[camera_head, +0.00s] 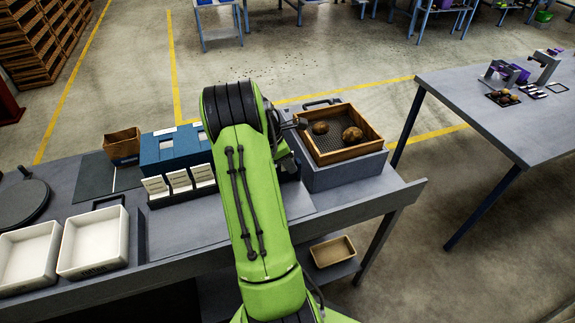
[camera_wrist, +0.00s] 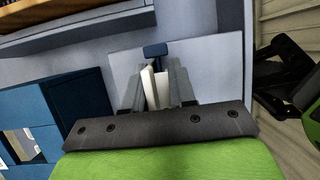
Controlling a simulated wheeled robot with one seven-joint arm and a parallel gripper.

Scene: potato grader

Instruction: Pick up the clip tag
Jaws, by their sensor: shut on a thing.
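My gripper (camera_wrist: 157,84) shows in the wrist view, its grey fingers closed around a narrow piece with white faces. A dark blue end (camera_wrist: 155,50) sticks out beyond the fingertips. I take this piece to be the clip tag (camera_wrist: 148,88); the fingers hide much of it. It is over or against a pale grey panel on the bench; I cannot tell whether it touches.
Three white cards (camera_head: 178,181) stand by a blue box (camera_head: 176,150). A wooden tray (camera_head: 375,148) with two potatoes sits on a grey base at the right. White trays (camera_head: 96,243) are at the left. The bench's right front is mostly clear.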

